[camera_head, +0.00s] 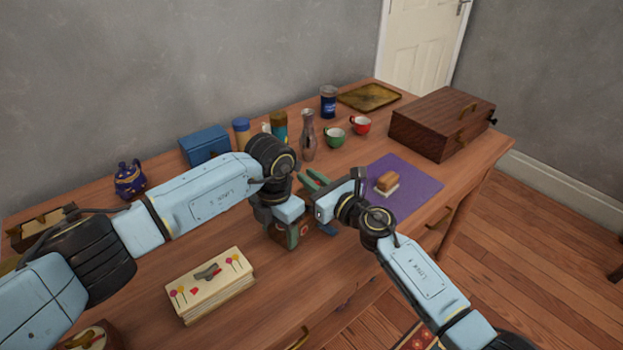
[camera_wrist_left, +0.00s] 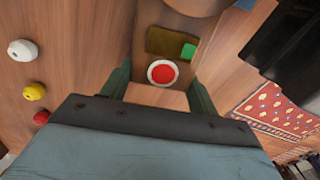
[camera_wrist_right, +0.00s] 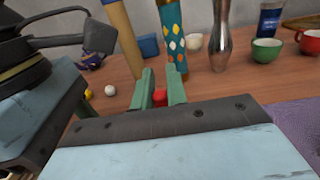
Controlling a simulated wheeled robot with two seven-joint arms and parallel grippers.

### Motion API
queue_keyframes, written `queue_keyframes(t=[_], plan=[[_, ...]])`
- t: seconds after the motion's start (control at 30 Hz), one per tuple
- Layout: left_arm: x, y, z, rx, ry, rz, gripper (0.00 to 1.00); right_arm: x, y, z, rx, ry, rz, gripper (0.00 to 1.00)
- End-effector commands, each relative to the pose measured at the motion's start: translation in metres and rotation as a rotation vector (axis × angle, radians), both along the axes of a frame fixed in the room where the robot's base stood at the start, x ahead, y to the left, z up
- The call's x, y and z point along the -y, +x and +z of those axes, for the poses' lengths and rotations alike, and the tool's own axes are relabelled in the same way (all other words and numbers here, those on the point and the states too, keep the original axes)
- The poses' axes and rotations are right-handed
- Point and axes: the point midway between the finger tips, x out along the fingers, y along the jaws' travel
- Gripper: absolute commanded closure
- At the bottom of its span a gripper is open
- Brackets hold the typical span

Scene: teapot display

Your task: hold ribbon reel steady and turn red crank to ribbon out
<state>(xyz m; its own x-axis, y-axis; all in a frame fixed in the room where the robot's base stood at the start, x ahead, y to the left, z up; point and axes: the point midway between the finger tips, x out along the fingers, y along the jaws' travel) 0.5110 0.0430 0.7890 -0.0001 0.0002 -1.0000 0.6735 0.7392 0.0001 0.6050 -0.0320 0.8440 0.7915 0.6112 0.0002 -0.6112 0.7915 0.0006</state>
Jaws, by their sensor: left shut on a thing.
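My left gripper (camera_head: 285,225) is lowered onto a small brown and green box-like thing (camera_head: 288,238) at the table's front. In the left wrist view its dark green fingers (camera_wrist_left: 160,95) hold a wooden block between them. A red disc in a white ring (camera_wrist_left: 162,72) and a green square on a brass-coloured plate (camera_wrist_left: 172,42) show just beyond. I cannot tell which part is the reel. My right gripper (camera_head: 314,181) is above and right of the left one, its green fingers apart. In the right wrist view a red knob (camera_wrist_right: 160,97) shows between the fingertips; contact is unclear.
A pale box with flower-like dots (camera_head: 210,284) lies at front left. Bottles, a metal flask (camera_head: 308,135), a green cup (camera_head: 335,137) and a red cup (camera_head: 361,125) stand behind. A purple mat (camera_head: 415,190) with a small block and a wooden case (camera_head: 440,120) are right.

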Motion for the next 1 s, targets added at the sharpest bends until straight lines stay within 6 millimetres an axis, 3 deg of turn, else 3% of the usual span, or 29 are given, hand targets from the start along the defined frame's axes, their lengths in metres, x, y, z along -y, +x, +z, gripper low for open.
queue_keyframes(t=[0.27, 0.7, 1.0], plan=[[0.0001, 0.0003, 0.0004, 0.001, -0.001, 0.000, 0.74, 0.0000, 0.0013, -0.0012, -0.005, -0.003, 0.030, 1.00], [0.0006, 0.0000, 0.0007, 0.001, -0.001, -0.002, 0.74, -0.0069, 0.0032, -0.0022, -0.005, -0.004, 0.349, 1.00], [0.0007, -0.0001, 0.0007, 0.000, -0.001, -0.002, 0.74, -0.0079, 0.0019, -0.0016, -0.003, -0.001, 0.413, 1.00]])
